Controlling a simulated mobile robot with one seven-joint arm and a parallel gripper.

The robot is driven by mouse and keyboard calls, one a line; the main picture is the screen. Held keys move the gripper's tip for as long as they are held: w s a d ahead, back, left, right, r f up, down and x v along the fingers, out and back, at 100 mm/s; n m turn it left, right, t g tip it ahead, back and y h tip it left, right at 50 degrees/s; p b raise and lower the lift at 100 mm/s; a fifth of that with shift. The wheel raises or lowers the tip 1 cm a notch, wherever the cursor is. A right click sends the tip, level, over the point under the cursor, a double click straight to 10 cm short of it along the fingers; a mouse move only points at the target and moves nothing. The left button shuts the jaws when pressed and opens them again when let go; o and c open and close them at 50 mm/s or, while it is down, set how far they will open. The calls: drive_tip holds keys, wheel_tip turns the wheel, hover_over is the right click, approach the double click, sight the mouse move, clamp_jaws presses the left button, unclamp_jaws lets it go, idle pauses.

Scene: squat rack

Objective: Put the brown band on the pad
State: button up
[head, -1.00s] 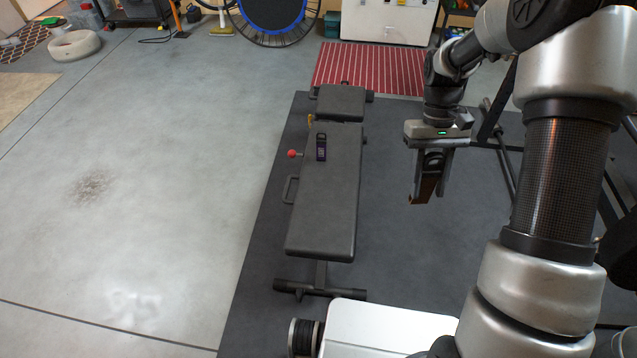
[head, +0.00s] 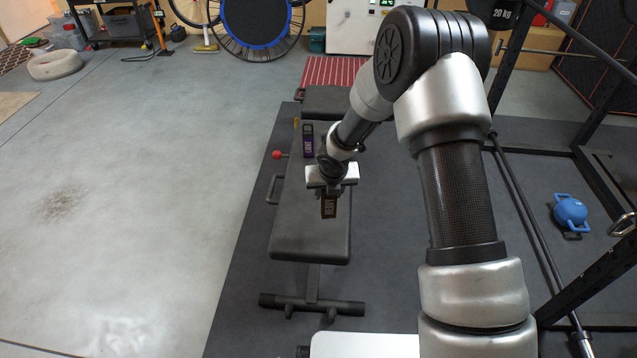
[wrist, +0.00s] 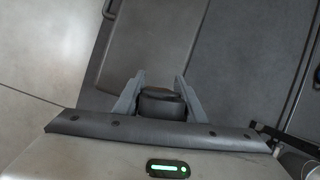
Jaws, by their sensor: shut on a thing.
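My gripper (head: 330,200) is shut on the brown band (head: 329,208), a small dark brown piece with a label that hangs below the jaws. In the wrist view the band (wrist: 162,104) shows as a dark shape between the two fingers. The pad (head: 298,228) is the long dark grey top of the bench. The gripper and band appear above its right half, and I cannot tell the exact height. The pad also shows in the wrist view (wrist: 150,50). My arm hides part of the pad's far right side.
A dark purple band (head: 308,140) stands on the far part of the pad. A red knob (head: 277,154) and a handle (head: 272,189) stick out on the bench's left. The near pad is clear.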

drive_tip(key=shift+a+f+n+y+b, duration=0.15)
drive_tip(key=shift+a+f+n+b, duration=0.45)
drive_tip(key=shift+f, duration=1.3)
drive_tip(key=shift+a+f+n+y+b, duration=0.15)
drive_tip(key=shift+f+b, duration=0.8)
drive_tip(key=shift+f, duration=0.9)
drive_tip(key=shift+a+f+n+y+b, duration=0.1)
drive_tip(key=shift+a+f+n+b, duration=0.2)
drive_tip(key=shift+f+b, duration=1.05)
drive_tip(key=shift+d+f+p, duration=0.1)
drive_tip(key=shift+f+p, duration=0.45)
drive_tip(key=shift+f, duration=0.05)
drive_tip(key=shift+f, duration=0.15)
drive_tip(key=o, duration=1)
